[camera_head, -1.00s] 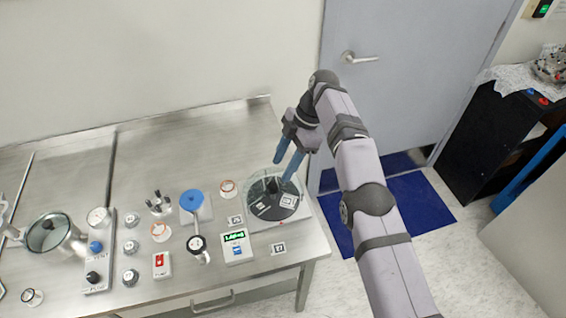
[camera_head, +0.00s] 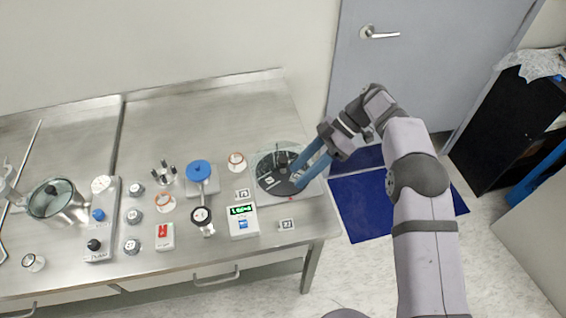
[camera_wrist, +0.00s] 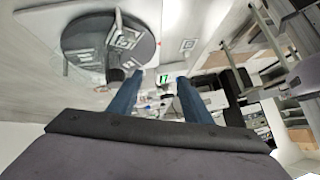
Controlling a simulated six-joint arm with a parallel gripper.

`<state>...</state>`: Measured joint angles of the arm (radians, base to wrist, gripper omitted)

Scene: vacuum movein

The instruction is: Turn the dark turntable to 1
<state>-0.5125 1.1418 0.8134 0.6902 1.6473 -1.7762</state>
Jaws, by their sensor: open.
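The dark turntable (camera_head: 270,181) is a round black disc with pale square markers on a light base plate, near the right end of the steel bench. In the wrist view the turntable (camera_wrist: 84,42) is at the upper left, with a dark upright knob (camera_wrist: 116,68) on its disc. My gripper (camera_head: 296,176) has blue fingers reaching in from the right, their tips over the right part of the disc. In the wrist view my gripper's fingers (camera_wrist: 157,78) are apart, with nothing between them. I cannot read which number the turntable points to.
A display box (camera_head: 242,222) with green digits stands to the left of the turntable. A blue-topped device (camera_head: 200,175), a red-switch box (camera_head: 165,236) and a glass-lidded pot (camera_head: 52,200) stand further left. The bench's right edge is close to the turntable.

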